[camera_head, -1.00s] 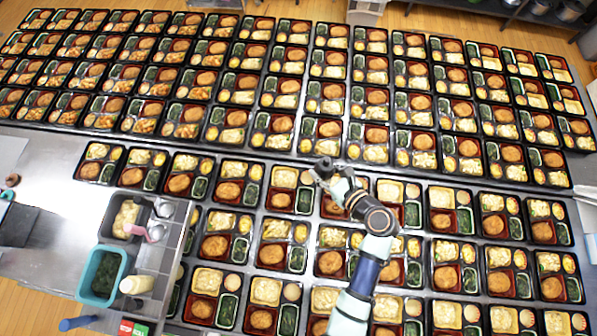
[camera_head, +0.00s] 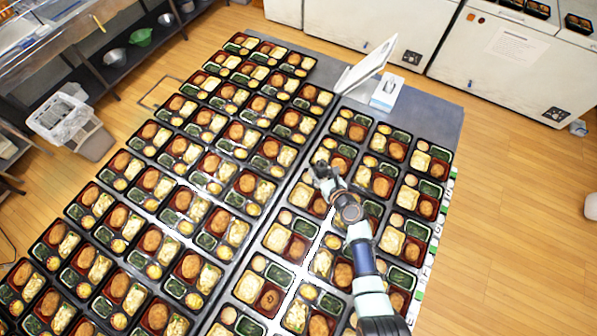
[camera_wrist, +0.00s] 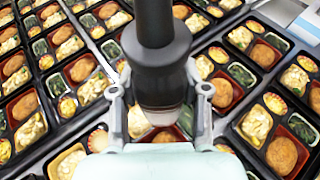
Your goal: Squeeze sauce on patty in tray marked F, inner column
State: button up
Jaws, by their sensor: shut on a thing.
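My gripper (camera_head: 324,172) is shut on a dark sauce bottle (camera_wrist: 155,45), held above the trays. In the wrist view both fingers (camera_wrist: 160,97) press the bottle's sides, and its lower end hides part of the tray beneath. Black bento trays near it hold brown patties in red compartments, such as one patty (camera_head: 298,247) in the inner column left of my arm. Another inner-column patty (camera_head: 270,298), nearer the front, bears a dark spot. Edge labels (camera_head: 436,230) run along the right side; their letters are too small to read surely, so I cannot tell which tray is F.
A dense block of filled trays (camera_head: 150,215) covers the left. A tissue-like box (camera_head: 386,92) and a white panel (camera_head: 367,65) stand at the far table end, where bare metal (camera_head: 432,118) is free. White freezers (camera_head: 500,60) stand behind; a grey bin (camera_head: 75,125) is on the floor.

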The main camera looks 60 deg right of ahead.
jog(key=shift+s+d+m+h, duration=0.3)
jog(key=shift+s+d, duration=0.25)
jog(key=shift+d, duration=0.2)
jog(key=n, duration=0.5)
jog(key=shift+s+d+f, duration=0.15)
jog(key=shift+d, duration=0.1)
jog(key=shift+s+d+f+n, duration=0.1)
jog(key=shift+d+f+n, duration=0.05)
jog(key=shift+n, duration=0.85)
notch_tip(320, 180, down, 9)
jog(key=w+n+b, duration=0.1)
jog(key=n+b, duration=2.3)
jog(key=n, duration=0.1)
jog(key=shift+w+f+n, duration=0.15)
jog(key=shift+n, duration=0.15)
